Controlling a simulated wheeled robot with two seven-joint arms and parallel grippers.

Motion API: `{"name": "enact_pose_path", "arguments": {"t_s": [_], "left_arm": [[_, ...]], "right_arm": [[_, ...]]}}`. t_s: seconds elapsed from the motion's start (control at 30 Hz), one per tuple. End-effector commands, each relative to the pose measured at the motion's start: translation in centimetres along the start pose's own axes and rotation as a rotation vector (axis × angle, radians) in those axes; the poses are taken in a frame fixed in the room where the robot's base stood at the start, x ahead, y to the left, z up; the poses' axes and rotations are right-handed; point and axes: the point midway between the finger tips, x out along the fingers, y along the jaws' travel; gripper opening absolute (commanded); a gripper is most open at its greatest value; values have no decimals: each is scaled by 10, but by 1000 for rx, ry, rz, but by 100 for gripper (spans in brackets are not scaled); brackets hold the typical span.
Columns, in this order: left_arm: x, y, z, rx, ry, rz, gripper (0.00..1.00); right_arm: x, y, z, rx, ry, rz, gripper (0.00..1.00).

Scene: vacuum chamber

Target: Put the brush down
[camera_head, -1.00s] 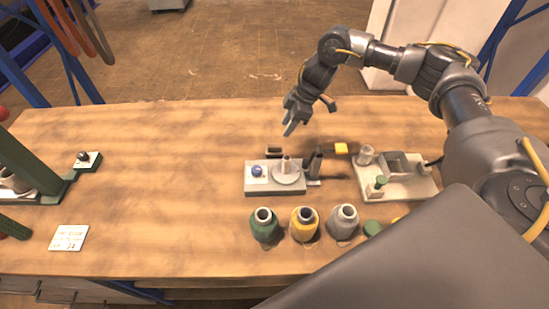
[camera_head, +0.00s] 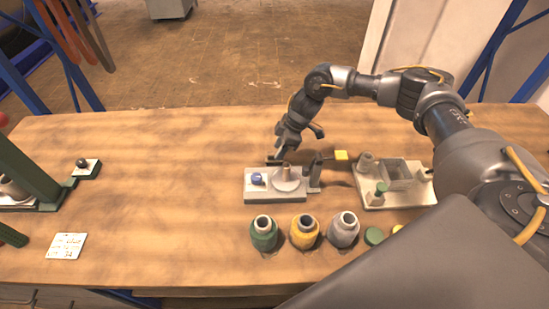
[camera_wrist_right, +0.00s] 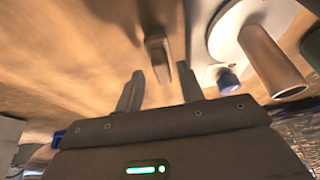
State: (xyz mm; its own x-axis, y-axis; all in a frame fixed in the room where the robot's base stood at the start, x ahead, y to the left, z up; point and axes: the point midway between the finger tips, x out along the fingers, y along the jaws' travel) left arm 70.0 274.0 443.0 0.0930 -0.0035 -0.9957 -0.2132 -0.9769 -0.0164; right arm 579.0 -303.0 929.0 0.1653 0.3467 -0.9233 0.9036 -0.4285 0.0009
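My right gripper (camera_head: 279,153) is low over the workbench, just behind the grey fixture plate (camera_head: 262,198). In the right wrist view its two fingers (camera_wrist_right: 159,75) are apart, with nothing clamped between them. A small dark upright bar (camera_wrist_right: 157,50) stands ahead of and between the fingertips; in the head view this dark piece (camera_head: 274,162) is partly covered by the gripper. I cannot tell whether it is the brush. No brush is clearly recognisable. My left gripper is out of view.
The plate carries a blue knob (camera_head: 257,179) and a round disc with a peg (camera_head: 286,173). A second fixture (camera_head: 395,184) is at right.

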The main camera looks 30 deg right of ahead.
Motion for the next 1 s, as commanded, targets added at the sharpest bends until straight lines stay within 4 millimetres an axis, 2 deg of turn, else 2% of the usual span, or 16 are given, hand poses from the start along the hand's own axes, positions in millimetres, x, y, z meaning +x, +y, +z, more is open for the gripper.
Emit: {"name": "enact_pose_path", "arguments": {"t_s": [0.17, 0.3, 0.6, 0.87, 1.0], "left_arm": [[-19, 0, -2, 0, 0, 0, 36], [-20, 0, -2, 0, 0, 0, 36], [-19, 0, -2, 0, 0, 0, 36], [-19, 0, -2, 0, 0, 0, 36], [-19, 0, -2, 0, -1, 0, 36]], "right_arm": [[23, -3, 1, -1, -4, -4, 38], [42, -3, 2, 0, -3, -4, 38], [47, -2, 2, -1, -1, -2, 38], [47, -2, 2, -1, -1, -2, 4], [47, -2, 2, -1, -1, -2, 4]]}}
